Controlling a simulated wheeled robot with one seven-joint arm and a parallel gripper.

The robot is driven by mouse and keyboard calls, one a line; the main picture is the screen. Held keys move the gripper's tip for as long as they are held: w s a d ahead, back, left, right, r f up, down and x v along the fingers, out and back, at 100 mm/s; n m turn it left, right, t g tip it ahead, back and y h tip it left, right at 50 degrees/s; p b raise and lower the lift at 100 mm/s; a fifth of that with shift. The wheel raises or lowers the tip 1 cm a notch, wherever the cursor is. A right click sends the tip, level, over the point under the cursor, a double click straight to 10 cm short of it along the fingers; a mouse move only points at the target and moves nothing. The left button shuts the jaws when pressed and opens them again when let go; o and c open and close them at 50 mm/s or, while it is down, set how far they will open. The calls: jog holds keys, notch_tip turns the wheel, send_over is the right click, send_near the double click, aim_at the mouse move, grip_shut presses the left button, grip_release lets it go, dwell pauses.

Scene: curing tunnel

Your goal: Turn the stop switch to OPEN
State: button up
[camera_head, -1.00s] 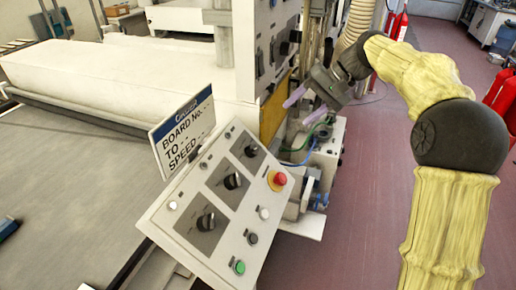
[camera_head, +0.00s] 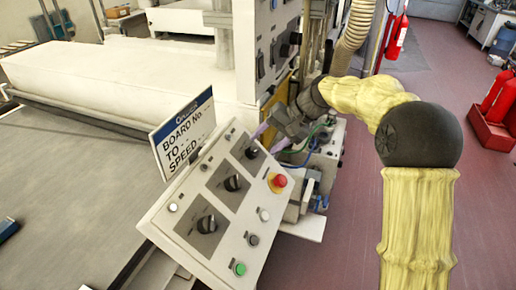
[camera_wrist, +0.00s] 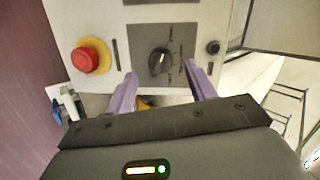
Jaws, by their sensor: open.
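The sloped control panel (camera_head: 165,215) carries three black rotary switches on dark plates. The upper switch (camera_head: 250,152) is closest to my gripper (camera_head: 264,131); the middle switch (camera_head: 234,183) and lower switch (camera_head: 207,224) sit nearer the camera. Their labels are too small to read, so I cannot tell which is the stop switch. In the wrist view, one black knob (camera_wrist: 158,62) lies ahead between my gripper's (camera_wrist: 159,72) two purple fingers, its handle slightly tilted. The fingers are open and empty. Whether they touch the panel is unclear.
A red mushroom button (camera_head: 279,180), on a yellow base, sits beside the switches; it also shows in the wrist view (camera_wrist: 86,60). A sign (camera_head: 184,132) stands behind the panel's left edge. A machine column (camera_head: 272,45) rises behind my gripper. Open floor (camera_head: 340,250) lies right.

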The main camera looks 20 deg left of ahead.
aim_at(258, 149)
jog(key=x, duration=0.4)
jog(key=shift+a+f, duration=0.1)
jog(key=shift+f, duration=0.05)
jog(key=c, duration=1)
jog(key=shift+o, duration=0.2)
jog(key=shift+m+p, duration=0.5)
jog(key=shift+p, duration=0.15)
jog(key=m+p, duration=0.2)
jog(key=m, duration=0.1)
jog(key=shift+y+p, duration=0.4)
jog(key=shift+w+m+y+p, duration=0.1)
jog(key=shift+m+y+p, duration=0.3)
jog(key=shift+m+p, duration=1.4)
jog(key=shift+m+b, duration=0.6)
jog(key=shift+m, duration=0.1)
